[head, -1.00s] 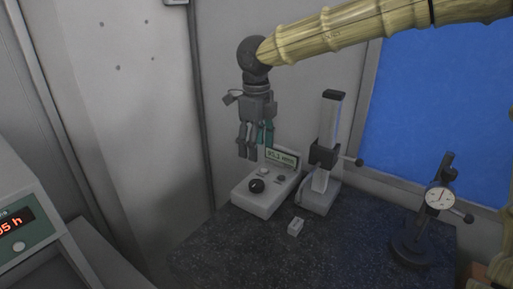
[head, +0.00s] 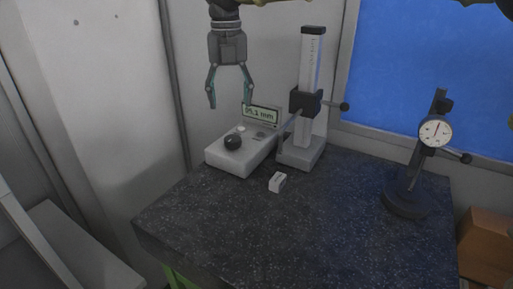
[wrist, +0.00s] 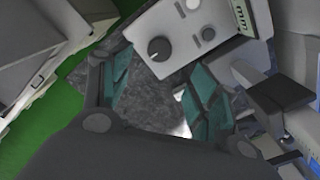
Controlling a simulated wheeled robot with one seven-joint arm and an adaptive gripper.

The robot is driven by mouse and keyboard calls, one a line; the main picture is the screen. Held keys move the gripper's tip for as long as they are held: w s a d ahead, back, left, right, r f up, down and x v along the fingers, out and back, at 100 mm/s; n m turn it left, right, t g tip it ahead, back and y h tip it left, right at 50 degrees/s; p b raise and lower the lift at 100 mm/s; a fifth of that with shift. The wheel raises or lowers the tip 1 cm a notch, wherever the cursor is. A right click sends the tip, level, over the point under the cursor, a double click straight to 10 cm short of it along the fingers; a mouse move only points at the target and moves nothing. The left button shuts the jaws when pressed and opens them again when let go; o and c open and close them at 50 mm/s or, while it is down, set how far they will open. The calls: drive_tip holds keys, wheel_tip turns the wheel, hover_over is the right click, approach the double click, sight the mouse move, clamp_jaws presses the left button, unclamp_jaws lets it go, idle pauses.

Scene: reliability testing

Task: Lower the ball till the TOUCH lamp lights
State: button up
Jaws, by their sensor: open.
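A pale grey box (head: 228,160) stands on the dark stone table, with a black round knob (head: 233,142), small round lamps or buttons and a display (head: 259,114) reading about 05.1 mm. In the wrist view the knob (wrist: 159,49) has a white pointer mark. Beside the box stands a height gauge (head: 311,60) with a black slider (head: 304,102) and a thin arm slanting down left. I cannot make out a ball on it, nor which lamp is TOUCH or whether it is lit. My gripper (head: 230,105) is open and empty above the box, pointing down.
A dial indicator on a stand (head: 405,203) is at the right of the table. A small white block (head: 277,183) lies in front of the gauge. The stone table's (head: 270,235) front is clear. A brown box (head: 487,245) is at far right.

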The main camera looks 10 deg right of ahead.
sight(233, 138)
drive_tip(key=shift+m, duration=0.3)
wheel_tip(233, 138, down, 11)
drive_tip(key=shift+r+p, duration=0.1)
drive_tip(key=shift+p, duration=0.85)
drive_tip(key=c, duration=1)
